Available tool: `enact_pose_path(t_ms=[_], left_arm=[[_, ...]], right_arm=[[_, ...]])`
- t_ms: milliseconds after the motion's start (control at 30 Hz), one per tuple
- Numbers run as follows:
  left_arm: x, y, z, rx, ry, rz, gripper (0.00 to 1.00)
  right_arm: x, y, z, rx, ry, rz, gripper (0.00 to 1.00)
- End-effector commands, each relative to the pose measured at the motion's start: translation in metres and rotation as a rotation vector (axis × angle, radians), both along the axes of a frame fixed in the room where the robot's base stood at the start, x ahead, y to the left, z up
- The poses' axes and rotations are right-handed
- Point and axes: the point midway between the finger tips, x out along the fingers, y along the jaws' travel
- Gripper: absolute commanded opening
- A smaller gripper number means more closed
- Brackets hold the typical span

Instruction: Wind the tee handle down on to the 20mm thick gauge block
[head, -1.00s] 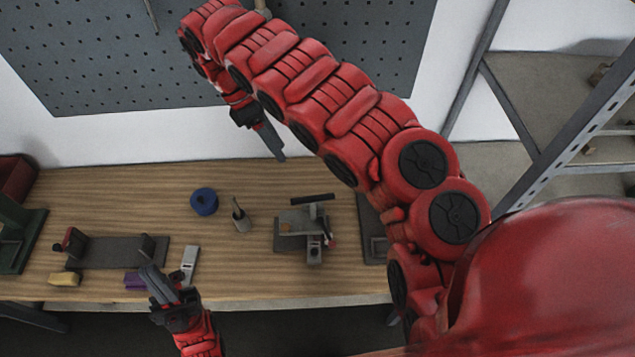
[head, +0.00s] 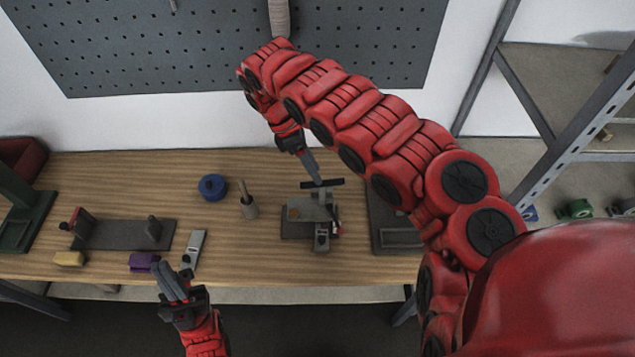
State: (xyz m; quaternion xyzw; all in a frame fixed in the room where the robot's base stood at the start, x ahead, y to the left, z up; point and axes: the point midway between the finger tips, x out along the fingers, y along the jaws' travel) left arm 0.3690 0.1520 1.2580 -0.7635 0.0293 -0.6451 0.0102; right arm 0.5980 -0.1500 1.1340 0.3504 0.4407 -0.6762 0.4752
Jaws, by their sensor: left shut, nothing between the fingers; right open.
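The dark tee handle (head: 322,183) is a bar lying across the top of a small grey fixture (head: 298,230) on the bench. A small orange-tan patch (head: 294,213) shows on the fixture's left part; I cannot tell whether it is the gauge block. My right gripper (head: 315,178) comes down from above, its fingertips at or just above the middle of the tee bar; I cannot tell whether they touch. It is open, though its fingers look almost in line here. My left gripper (head: 169,279) is shut and empty at the bench's front edge, well left of the fixture.
A blue roll (head: 212,187) and a small pot with a stick (head: 248,206) stand left of the fixture. A dark tray (head: 400,240) lies to its right. A grey plate fixture (head: 120,236), yellow block (head: 69,259), purple block (head: 142,262) and light metal piece (head: 194,247) lie further left.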

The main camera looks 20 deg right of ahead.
Motion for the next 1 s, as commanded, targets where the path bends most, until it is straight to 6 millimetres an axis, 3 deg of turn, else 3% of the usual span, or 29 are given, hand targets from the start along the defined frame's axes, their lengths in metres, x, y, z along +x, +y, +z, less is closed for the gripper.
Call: enact_pose_path(t_ms=[200,533,800,1000], left_arm=[[0.000,0.000,-0.002,0.000,0.000,0.000,0.00],[0.000,0.000,-0.002,0.000,0.001,0.000,0.00],[0.000,0.000,-0.002,0.000,0.000,0.000,0.00],[0.000,0.000,-0.002,0.000,0.000,0.000,0.00]], right_arm=[[-0.001,-0.012,-0.021,0.001,-0.002,0.003,0.52],[-0.001,-0.014,-0.024,0.001,-0.003,0.004,0.52],[-0.001,-0.013,-0.024,0.001,-0.002,0.004,0.03],[-0.001,-0.013,-0.024,0.001,-0.002,0.004,0.00]])
